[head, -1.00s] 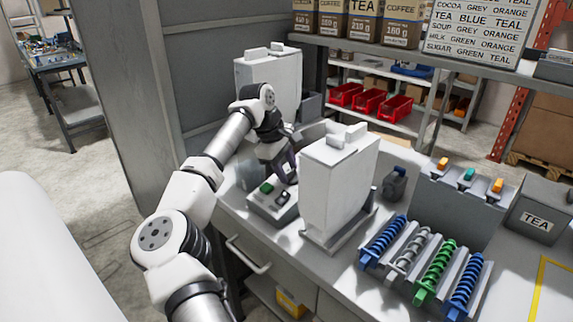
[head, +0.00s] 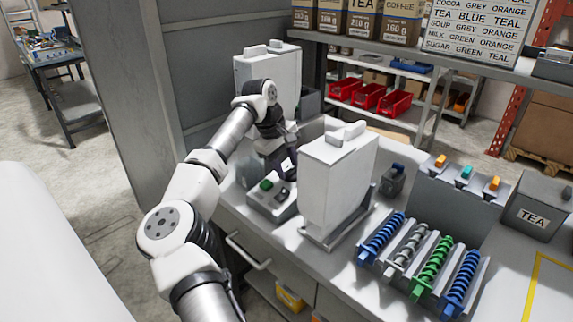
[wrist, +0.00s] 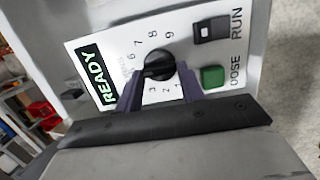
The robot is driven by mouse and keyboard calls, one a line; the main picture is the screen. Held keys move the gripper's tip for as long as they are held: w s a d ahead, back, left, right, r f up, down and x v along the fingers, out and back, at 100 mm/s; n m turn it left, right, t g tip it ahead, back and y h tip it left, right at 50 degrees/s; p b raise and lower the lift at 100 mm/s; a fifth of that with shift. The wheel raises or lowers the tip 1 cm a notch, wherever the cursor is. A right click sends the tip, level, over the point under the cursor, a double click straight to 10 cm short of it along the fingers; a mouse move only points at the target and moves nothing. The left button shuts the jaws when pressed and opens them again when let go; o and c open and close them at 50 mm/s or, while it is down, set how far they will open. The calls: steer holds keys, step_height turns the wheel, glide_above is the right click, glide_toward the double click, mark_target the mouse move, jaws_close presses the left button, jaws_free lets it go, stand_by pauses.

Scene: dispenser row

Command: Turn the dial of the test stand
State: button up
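The test stand's sloped control panel (wrist: 112,48) fills the upper wrist view. Its round black dial (wrist: 157,60) is ringed by printed numbers. My gripper (wrist: 160,72) has one dark finger on each side of the dial, with no clear gap between fingertips and knob. Beside the dial are a green DOSE button (wrist: 213,76), a black RUN switch (wrist: 211,30) and a display reading READY (wrist: 91,77). In the head view my gripper (head: 287,168) is over the panel, which also shows its green button (head: 266,184); the dial is hidden there.
A tall white hopper (head: 336,190) stands just right of the panel, and another (head: 268,80) stands behind my wrist. Several coil dispensers (head: 432,268) and a grey TEA bin (head: 540,208) are farther right. A drawer handle (head: 248,250) juts out below the counter.

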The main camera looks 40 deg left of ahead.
steer(key=o, duration=0.4)
steer(key=b+v, duration=0.1)
steer(key=v, duration=1.2)
steer(key=shift+s+a+r, duration=0.1)
steer(key=shift+r, duration=0.3)
